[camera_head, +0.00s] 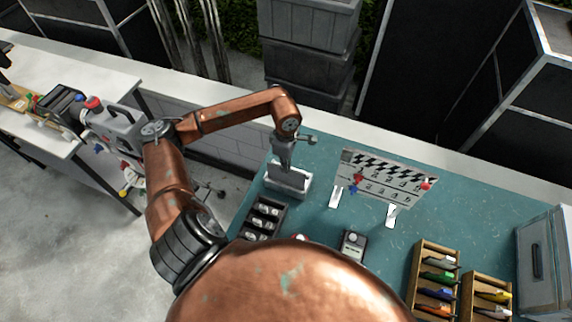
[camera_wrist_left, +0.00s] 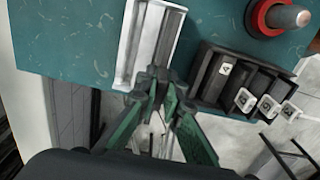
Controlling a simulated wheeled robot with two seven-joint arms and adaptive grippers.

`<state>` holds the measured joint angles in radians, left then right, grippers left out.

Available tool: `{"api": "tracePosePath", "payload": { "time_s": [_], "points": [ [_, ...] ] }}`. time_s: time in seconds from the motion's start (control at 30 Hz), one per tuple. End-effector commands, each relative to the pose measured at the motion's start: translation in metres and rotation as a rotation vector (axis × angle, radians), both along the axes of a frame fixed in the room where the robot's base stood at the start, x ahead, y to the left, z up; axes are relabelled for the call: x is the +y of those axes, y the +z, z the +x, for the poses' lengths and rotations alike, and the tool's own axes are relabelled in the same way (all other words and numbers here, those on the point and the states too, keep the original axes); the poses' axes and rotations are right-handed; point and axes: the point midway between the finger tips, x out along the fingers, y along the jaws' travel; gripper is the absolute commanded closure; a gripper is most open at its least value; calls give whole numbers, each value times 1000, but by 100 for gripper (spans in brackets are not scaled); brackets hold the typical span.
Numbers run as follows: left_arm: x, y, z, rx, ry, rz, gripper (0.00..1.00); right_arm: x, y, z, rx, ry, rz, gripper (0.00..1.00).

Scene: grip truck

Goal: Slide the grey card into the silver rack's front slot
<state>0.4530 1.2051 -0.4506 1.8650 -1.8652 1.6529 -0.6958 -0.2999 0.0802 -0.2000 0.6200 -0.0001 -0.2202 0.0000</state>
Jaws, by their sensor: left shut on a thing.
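The silver rack (camera_head: 291,188) stands on the teal tabletop; the wrist view shows its long pale body and slots (camera_wrist_left: 133,45) from above. My left gripper (camera_head: 284,158) points down over the rack, its fingers closed on the grey card (camera_head: 284,173). The card is upright, its lower part at the rack and hidden by the rack's front wall. In the wrist view the fingertips (camera_wrist_left: 160,82) meet at the near end of the rack. How deep the card sits, and in which slot, I cannot tell. My right gripper is not in view.
A black compartment tray (camera_head: 263,218) with small labelled cards stands close in front of the rack. A clapperboard (camera_head: 385,180) stands to the right. A small dark device (camera_head: 352,245), wooden marker trays (camera_head: 436,262) and a silver case (camera_head: 545,262) are farther right.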

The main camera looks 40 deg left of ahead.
Motion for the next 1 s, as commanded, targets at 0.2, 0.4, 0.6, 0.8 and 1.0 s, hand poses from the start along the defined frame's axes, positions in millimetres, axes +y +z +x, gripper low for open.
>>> {"api": "tracePosePath", "payload": {
  "time_s": [0.2, 0.4, 0.6, 0.8, 1.0],
  "points": [
    [0, -8, 0, 0, 0, 0, 100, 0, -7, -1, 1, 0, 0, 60],
    [0, -13, 0, 0, 0, 0, 100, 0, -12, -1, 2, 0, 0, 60],
    [0, -19, 0, 0, 0, 0, 100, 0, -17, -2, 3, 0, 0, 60],
    [0, -25, 0, 0, 0, 0, 100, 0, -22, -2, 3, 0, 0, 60],
    [0, -30, 0, -1, 0, 0, 100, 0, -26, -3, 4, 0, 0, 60]
  ]
}}
